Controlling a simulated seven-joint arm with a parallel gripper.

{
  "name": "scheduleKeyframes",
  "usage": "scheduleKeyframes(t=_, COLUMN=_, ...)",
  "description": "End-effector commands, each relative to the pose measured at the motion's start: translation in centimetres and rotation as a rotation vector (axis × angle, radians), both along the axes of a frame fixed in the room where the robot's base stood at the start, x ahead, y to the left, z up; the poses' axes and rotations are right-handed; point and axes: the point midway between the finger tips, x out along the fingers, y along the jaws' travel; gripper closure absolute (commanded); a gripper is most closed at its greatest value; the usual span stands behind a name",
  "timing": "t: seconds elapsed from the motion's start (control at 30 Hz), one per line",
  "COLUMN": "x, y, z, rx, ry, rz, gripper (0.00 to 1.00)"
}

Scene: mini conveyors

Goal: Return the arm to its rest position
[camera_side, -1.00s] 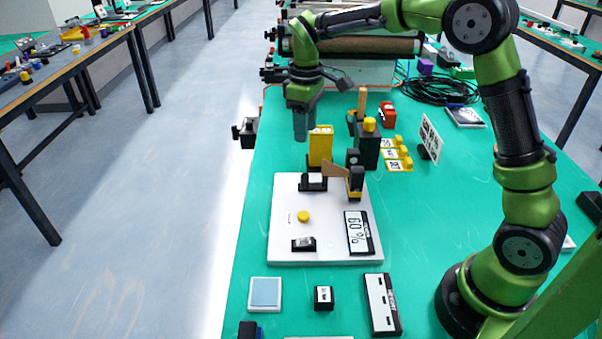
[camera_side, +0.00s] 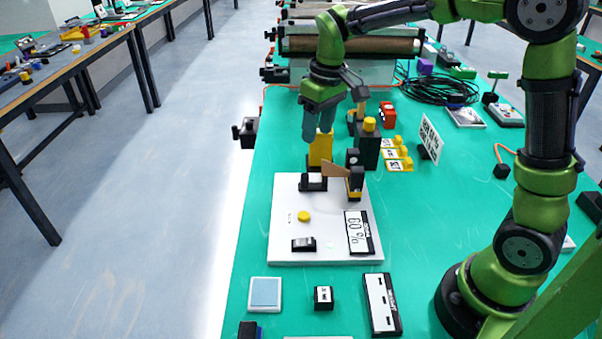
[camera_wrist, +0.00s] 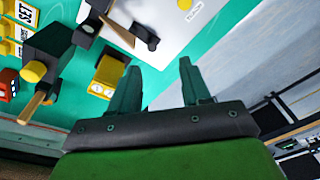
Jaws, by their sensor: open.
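My green arm arches over the bench from the right in the side view. My gripper (camera_side: 322,122) points down above the far end of the white board, in front of the yellow block (camera_side: 320,150), part of which it hides. In the wrist view my gripper (camera_wrist: 160,90) has its two dark fingers apart with nothing between them. The yellow block (camera_wrist: 107,76) lies just left of the left finger there. I cannot tell whether the finger touches it.
A dark post with a yellow knob (camera_side: 369,125) stands right of my gripper. Conveyor rollers (camera_side: 350,47) are behind. Black cables (camera_side: 440,90) lie at the back right.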

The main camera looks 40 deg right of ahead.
Motion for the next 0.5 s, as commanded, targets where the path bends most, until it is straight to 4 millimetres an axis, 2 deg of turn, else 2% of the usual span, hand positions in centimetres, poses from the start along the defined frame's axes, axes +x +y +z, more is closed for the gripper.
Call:
scheduleKeyframes(t=0.03, x=-1.5, y=0.3, z=0.8, rx=0.017, ry=-0.032, rz=-0.043, gripper=0.53)
scheduleKeyframes(t=0.2, x=-6.9, y=1.3, z=2.6, rx=0.092, ry=-0.148, rz=-0.206, gripper=0.53)
scheduleKeyframes(t=0.4, x=-13.2, y=2.2, z=3.4, rx=0.192, ry=-0.289, rz=-0.359, gripper=0.53)
scheduleKeyframes(t=0.5, x=-15.7, y=2.5, z=3.4, rx=0.233, ry=-0.348, rz=-0.398, gripper=0.53)
